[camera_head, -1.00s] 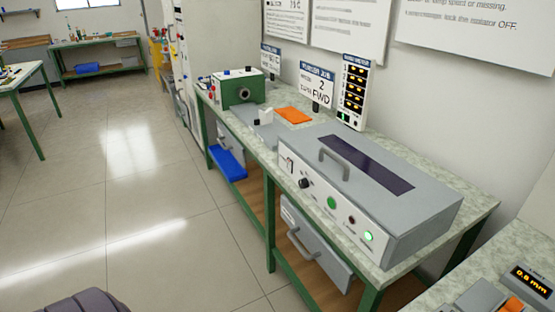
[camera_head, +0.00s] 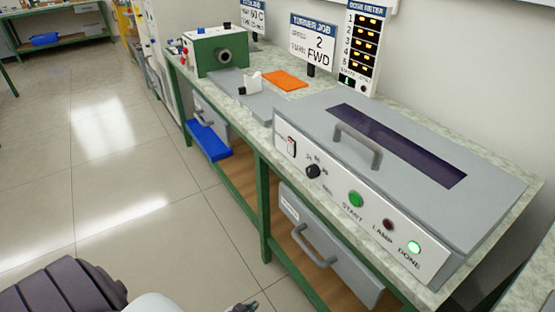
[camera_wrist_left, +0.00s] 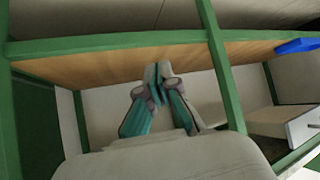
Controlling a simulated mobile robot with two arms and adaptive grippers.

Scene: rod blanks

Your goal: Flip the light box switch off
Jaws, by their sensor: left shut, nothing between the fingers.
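The grey light box (camera_head: 410,140) stands on the speckled bench top, with a handle on its lid and a dark window. Its white front panel carries a rocker switch (camera_head: 291,147) at the left end, then a black knob (camera_head: 312,171), a green START button (camera_head: 355,199), a dark LAMP light and a lit green DONE light (camera_head: 414,247). The tip of my left gripper (camera_head: 244,306) just shows at the bottom edge, low and well short of the box. In the left wrist view the gripper (camera_wrist_left: 157,72) is shut and empty, facing the bench's underside. My right gripper is not seen.
The bench's green frame (camera_wrist_left: 220,65) and wooden shelf stand close before the left wrist. A grey drawer (camera_head: 325,250) with a handle hangs below the box. A green machine (camera_head: 215,52), orange pad (camera_head: 285,80) and signs stand farther back. Floor at left is clear.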

